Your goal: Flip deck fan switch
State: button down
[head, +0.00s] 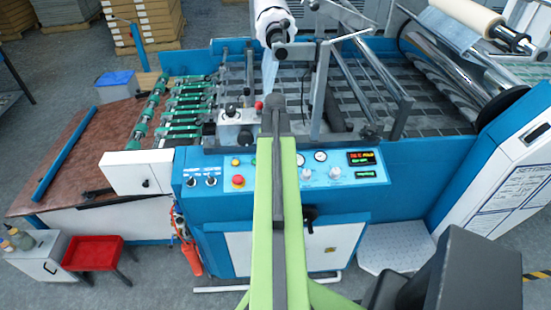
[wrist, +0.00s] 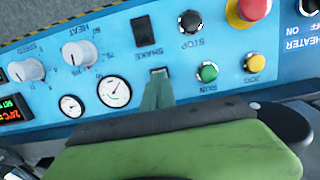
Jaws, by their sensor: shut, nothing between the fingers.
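The blue control panel (head: 330,172) is on the machine's front. In the wrist view the panel (wrist: 230,45) appears upside down. My gripper (wrist: 159,82) is shut and empty, its narrow green-grey tips low in the middle of the panel. A small dark part (wrist: 158,70) shows right at the tips; its label is hidden, so I cannot tell whether it is the deck fan switch. A black rocker switch (wrist: 144,33) marked SHAKE sits just above. In the head view my own arm covers the middle of the panel and my gripper cannot be made out.
Close to the tips are a green RUN button (wrist: 208,71), a black STOP button (wrist: 190,21) and a yellow JOG button (wrist: 254,63). Two gauges (wrist: 113,91) lie to the left. A red emergency stop (head: 238,181) and a red stool (head: 93,252) also stand in view.

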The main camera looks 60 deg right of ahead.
jog(key=shift+w+d+r+p, duration=0.2)
jog(key=shift+d+r+p, duration=0.1)
jog(key=shift+p, duration=0.3)
notch_tip(320, 180, up, 13)
jog(key=p, duration=1.3)
jog(key=shift+s+a+r, duration=0.2)
jog(key=shift+s+a, duration=0.15)
jog(key=shift+a, duration=0.1)
